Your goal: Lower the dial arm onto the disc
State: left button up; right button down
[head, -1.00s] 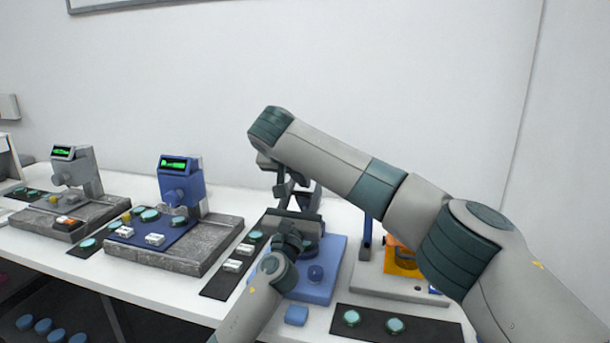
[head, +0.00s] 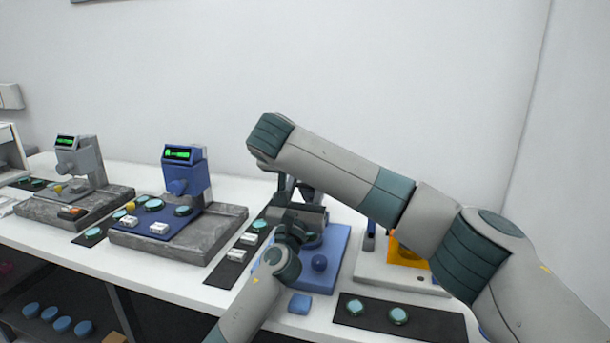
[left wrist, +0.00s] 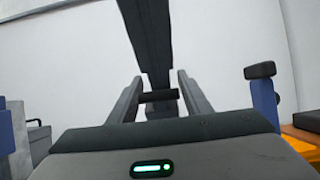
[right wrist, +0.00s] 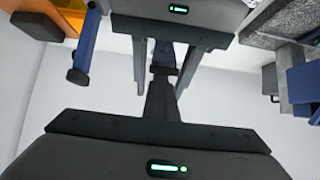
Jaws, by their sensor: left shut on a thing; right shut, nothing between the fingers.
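My left gripper (left wrist: 160,94) is shut on a dark bar (left wrist: 158,97), seen between its fingertips in the left wrist view. I cannot tell whether this bar is part of the dial arm. In the head view the left gripper (head: 300,212) is above a blue base plate (head: 330,282) with a round blue knob (head: 319,263). My right gripper (right wrist: 162,75) is shut and empty. It points down from above, close to the left gripper's fingertips; whether it touches the bar is unclear. The dial arm and any disc beneath it are mostly hidden by my grippers.
A black mat with two teal discs (head: 398,316) lies at the front right. A pale base with an orange part (head: 408,253) stands behind it. A small blue block (head: 300,303) is at the front. A blue gauge stand (head: 185,175) on grey stone stands left.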

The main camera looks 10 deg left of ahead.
pick_arm(q)
jog(key=shift+w+a+r, duration=0.2)
jog(key=shift+a+r, duration=0.15)
jog(key=o, duration=1.5)
jog(key=shift+s+d+r, duration=0.1)
jog(key=shift+d, duration=0.05)
jog(key=shift+s+d, duration=0.1)
jog(key=shift+s, duration=0.1)
jog(key=shift+f, duration=0.25)
jog(key=shift+f, duration=0.1)
jog(key=v, duration=1.1)
jog(key=shift+s, duration=0.4)
